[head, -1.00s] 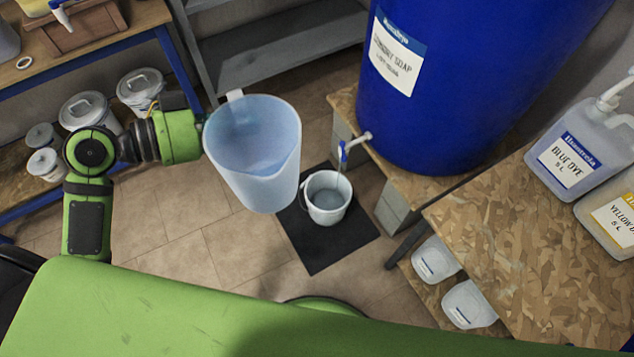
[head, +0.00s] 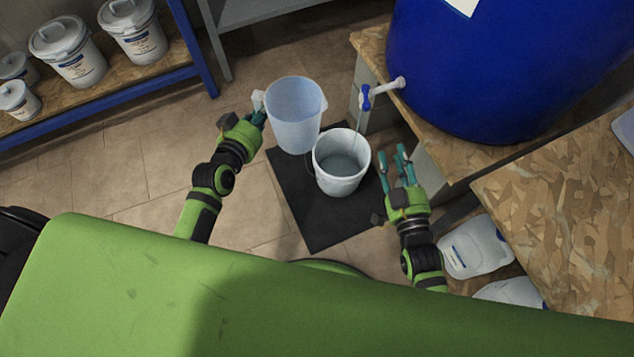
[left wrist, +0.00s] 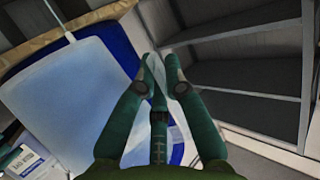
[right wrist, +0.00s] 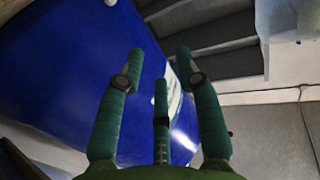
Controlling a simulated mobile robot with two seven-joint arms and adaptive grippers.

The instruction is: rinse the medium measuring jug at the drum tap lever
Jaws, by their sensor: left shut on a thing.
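The measuring jug (head: 294,118) is translucent pale blue. It is held roughly upright above the floor, just left of the tap (head: 386,90) and beside the bucket. My left gripper (head: 262,112) is shut on its handle. In the left wrist view the jug (left wrist: 60,95) fills the left side. I cannot tell whether it holds liquid. The tap's blue lever (head: 366,97) sits at the blue drum (head: 480,70). A thin pale line runs down from the spout into the bucket. My right gripper (head: 394,160) is open and empty, right of the bucket and below the tap.
A white bucket (head: 341,180) with liquid stands on a black mat (head: 312,225) under the tap. A wooden bench (head: 560,190) is at right, with white containers (head: 475,247) below it. Lidded tubs (head: 66,50) stand on a left shelf. The floor at left is clear.

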